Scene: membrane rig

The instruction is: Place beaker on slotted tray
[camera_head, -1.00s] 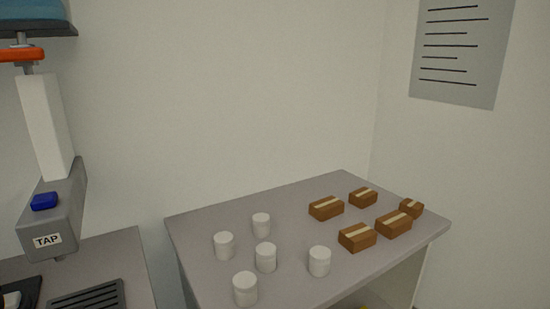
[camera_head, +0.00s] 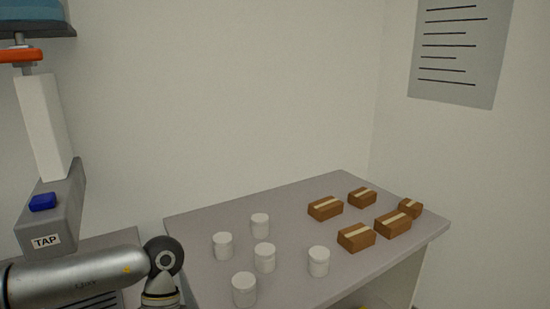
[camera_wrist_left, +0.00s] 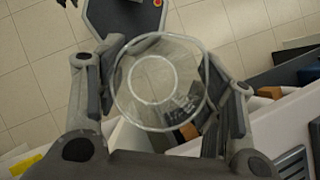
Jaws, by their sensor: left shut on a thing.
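A clear glass beaker (camera_wrist_left: 152,82) is between the fingers of my left gripper (camera_wrist_left: 166,78) in the left wrist view. The gripper is shut on it, and I look along the beaker through its round rim. In the head view my left arm comes in at the lower left, but its gripper and the beaker are out of frame. The dark slotted tray (camera_head: 100,303) is on the counter below the tap, mostly hidden behind my arm. Dark slots also show at the lower right of the left wrist view (camera_wrist_left: 291,164). My right gripper is not in view.
A grey tap unit (camera_head: 52,222) labelled TAP, with a blue button (camera_head: 43,202), stands above the tray. A grey table (camera_head: 300,205) to the right carries several white jars (camera_head: 265,257) and several brown boxes (camera_head: 356,237). A printed sheet (camera_head: 461,50) is on the wall.

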